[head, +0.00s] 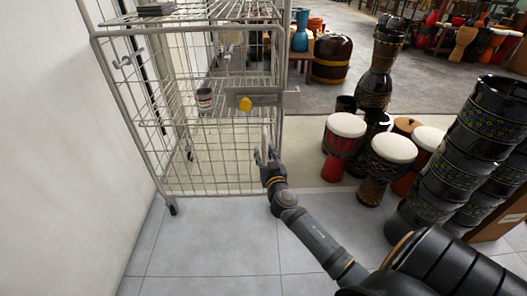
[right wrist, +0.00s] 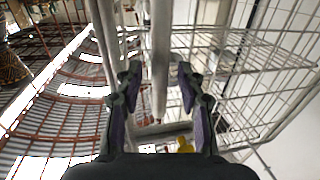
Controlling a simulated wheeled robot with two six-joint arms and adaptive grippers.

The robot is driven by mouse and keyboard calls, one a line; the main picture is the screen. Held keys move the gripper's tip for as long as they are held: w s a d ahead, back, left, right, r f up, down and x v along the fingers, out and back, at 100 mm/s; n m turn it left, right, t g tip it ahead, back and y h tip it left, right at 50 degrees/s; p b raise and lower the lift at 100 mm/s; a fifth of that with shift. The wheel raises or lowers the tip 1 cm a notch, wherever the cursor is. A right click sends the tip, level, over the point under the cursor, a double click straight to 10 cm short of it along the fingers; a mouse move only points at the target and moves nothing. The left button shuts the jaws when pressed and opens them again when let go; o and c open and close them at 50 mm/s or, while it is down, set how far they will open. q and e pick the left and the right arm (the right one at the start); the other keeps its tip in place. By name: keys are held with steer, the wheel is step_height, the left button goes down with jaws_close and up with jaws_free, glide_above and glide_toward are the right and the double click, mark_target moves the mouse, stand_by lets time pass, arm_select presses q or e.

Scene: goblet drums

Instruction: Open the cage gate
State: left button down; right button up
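The wire cage (head: 160,110) stands at the left in the head view, its mesh gate side facing me. A grey latch plate (head: 262,97) with a yellow knob (head: 246,104) sits at the gate's right edge. My right gripper (head: 266,156) is just below the plate, at the lower end of a pale vertical bar (head: 265,136). In the right wrist view my right gripper (right wrist: 157,82) is open, with the bar (right wrist: 160,55) showing between its fingers; I see no clear contact. The yellow knob (right wrist: 184,144) shows below there. My left gripper is out of view.
A striped can (head: 204,100) sits on a cage shelf. White-topped drums (head: 345,127) and a stack of dark patterned drums (head: 447,178) crowd the right. A pale wall (head: 60,140) closes the left. The tiled floor (head: 215,240) before the cage is clear.

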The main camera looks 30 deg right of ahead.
steer(key=shift+w+d, duration=0.25)
steer(key=shift+w, duration=0.45)
jaws_close()
stand_by(0.3)
